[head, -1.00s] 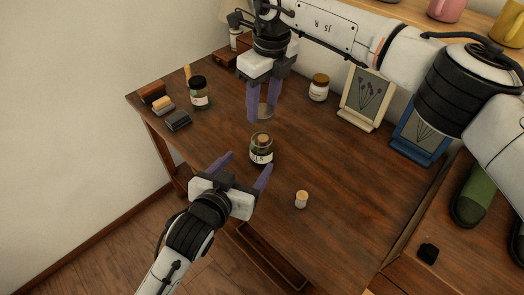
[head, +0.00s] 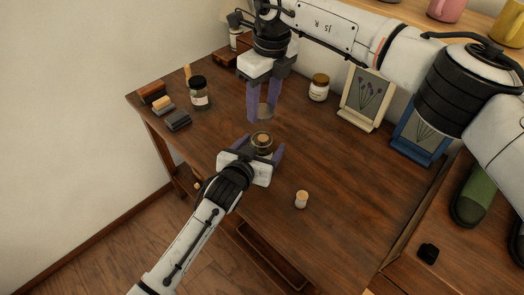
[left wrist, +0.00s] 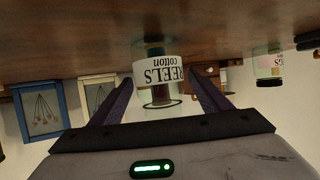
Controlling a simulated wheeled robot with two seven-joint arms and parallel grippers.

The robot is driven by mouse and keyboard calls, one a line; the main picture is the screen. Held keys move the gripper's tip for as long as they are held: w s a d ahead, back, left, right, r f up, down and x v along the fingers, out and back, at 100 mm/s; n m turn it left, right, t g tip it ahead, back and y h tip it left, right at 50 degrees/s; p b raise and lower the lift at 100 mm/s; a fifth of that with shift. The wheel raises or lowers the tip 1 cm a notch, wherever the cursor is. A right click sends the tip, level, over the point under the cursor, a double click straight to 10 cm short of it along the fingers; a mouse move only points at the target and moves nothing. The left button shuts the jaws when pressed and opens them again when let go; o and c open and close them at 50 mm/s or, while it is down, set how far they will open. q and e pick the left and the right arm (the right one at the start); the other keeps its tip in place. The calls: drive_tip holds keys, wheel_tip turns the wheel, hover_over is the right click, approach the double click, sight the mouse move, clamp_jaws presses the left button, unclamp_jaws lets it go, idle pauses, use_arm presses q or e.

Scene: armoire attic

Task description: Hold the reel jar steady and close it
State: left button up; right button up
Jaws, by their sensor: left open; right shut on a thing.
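The reel jar (head: 262,138) is a small glass jar standing upright on the wooden table, with a wooden reel showing in its open mouth. In the left wrist view its white label (left wrist: 158,73) reads "REELS cotton", upside down. My left gripper (head: 264,145) is open, with its purple fingers on either side of the jar; I cannot tell whether they touch it. My right gripper (head: 263,117) is above and behind the jar, pointing down, shut on a pale round lid (head: 265,110). The lid is apart from the jar and partly hidden by the fingers.
A small reel (head: 301,200) stands on the table (head: 340,185) right of the jar. A white jar (head: 319,88) and two framed pictures stand at the back right. The front right of the table is mostly clear.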

use_arm(q)
drive_tip(key=c, duration=1.6)
use_arm(e)
drive_tip(key=shift+f, duration=2.5)
drive_tip(key=shift+f, duration=0.85)
drive_tip(key=shift+f, duration=0.6)
